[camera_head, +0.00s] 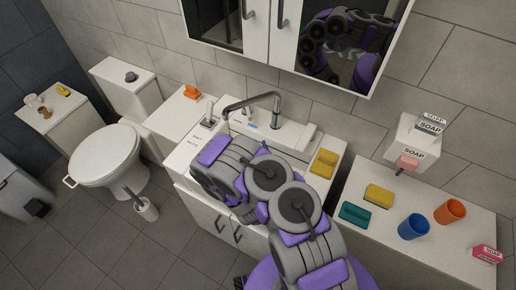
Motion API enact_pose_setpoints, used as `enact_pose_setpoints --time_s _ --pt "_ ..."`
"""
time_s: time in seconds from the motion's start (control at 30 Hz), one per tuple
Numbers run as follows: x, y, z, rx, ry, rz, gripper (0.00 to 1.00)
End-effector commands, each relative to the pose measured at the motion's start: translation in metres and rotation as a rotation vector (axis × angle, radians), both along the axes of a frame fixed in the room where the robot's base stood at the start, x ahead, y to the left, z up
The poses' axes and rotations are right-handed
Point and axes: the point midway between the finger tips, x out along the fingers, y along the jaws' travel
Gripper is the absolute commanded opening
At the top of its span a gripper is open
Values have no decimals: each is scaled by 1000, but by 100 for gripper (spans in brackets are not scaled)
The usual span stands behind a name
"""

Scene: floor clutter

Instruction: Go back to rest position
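My purple and grey arm reaches up from the bottom middle and lies over the front of the sink cabinet, hiding most of the basin. Its far end is at the left part of the sink. No gripper fingers can be made out; they are hidden by my arm links or out of frame. I cannot see whether anything is held. The sink counter (183,155) with its grey tap (252,101) is just behind my arm.
A mirror cabinet (300,78) hangs above. On the right counter (349,236) are sponges (379,196), a blue cup (413,227), an orange cup (450,212) and a pink soap box (487,254). A toilet (103,156) and brush holder (147,211) stand left. Floor (95,238) is open at lower left.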

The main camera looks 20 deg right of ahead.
Motion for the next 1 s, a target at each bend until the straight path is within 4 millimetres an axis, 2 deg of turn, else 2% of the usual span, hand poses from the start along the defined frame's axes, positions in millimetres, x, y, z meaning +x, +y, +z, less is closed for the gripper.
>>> enact_pose_setpoints --time_s 0.43,0.7,1.0 --pt "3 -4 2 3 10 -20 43" --pt "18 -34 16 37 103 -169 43" --pt "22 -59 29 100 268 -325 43"
